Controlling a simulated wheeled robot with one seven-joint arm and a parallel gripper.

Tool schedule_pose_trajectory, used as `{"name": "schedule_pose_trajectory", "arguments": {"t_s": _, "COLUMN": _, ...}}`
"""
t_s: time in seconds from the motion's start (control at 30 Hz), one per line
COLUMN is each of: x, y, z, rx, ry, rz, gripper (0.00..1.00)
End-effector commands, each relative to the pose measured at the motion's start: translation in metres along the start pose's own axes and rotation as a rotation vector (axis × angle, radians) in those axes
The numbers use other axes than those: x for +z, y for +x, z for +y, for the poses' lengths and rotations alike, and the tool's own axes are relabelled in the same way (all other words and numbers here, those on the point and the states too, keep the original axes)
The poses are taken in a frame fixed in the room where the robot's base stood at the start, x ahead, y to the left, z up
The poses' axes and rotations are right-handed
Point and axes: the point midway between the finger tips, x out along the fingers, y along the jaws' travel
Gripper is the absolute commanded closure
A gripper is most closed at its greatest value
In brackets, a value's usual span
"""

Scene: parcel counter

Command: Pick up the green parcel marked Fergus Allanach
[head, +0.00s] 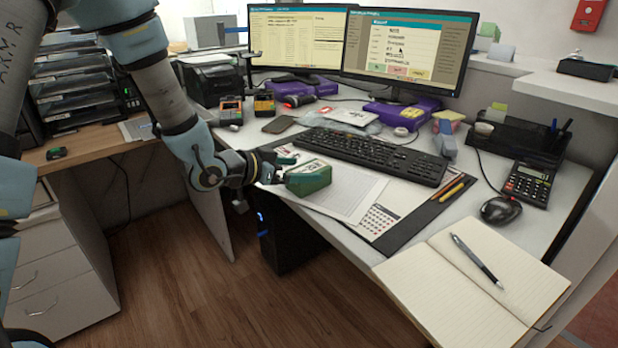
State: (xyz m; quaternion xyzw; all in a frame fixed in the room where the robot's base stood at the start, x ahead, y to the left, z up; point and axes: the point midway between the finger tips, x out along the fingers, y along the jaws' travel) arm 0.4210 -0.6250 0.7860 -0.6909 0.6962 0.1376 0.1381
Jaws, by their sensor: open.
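A small green parcel (309,179) with a pale label on top lies near the front left of the desk, on or beside white papers. The label's writing is too small to read. My gripper (279,170) is at the parcel's left side, low over the desk edge, with its fingers pointing right toward it. The gripper is open; the fingers are small here, and I cannot tell whether they touch the parcel or reach around it. My arm comes in from the upper left.
A keyboard (372,155) lies just behind the parcel, with two monitors (408,50) farther back. Paper sheets (350,195) lie to the right. An open notebook (470,285), mouse (501,211) and calculator (529,183) fill the right side. Wooden floor (200,290) is clear in front.

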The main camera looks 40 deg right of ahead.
Motion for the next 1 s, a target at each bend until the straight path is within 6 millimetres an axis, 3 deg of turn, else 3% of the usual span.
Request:
{"name": "schedule_pose_trajectory", "arguments": {"t_s": 0.2, "x": 0.001, "y": 0.030, "z": 0.002, "rx": 0.002, "ry": 0.001, "rz": 0.000, "gripper": 0.00}}
{"name": "schedule_pose_trajectory", "arguments": {"t_s": 0.5, "x": 0.001, "y": 0.035, "z": 0.001, "rx": -0.001, "ry": 0.000, "rz": 0.000, "gripper": 0.00}}
{"name": "schedule_pose_trajectory", "arguments": {"t_s": 1.0, "x": 0.001, "y": 0.035, "z": 0.001, "rx": -0.001, "ry": 0.000, "rz": 0.000, "gripper": 0.55}}
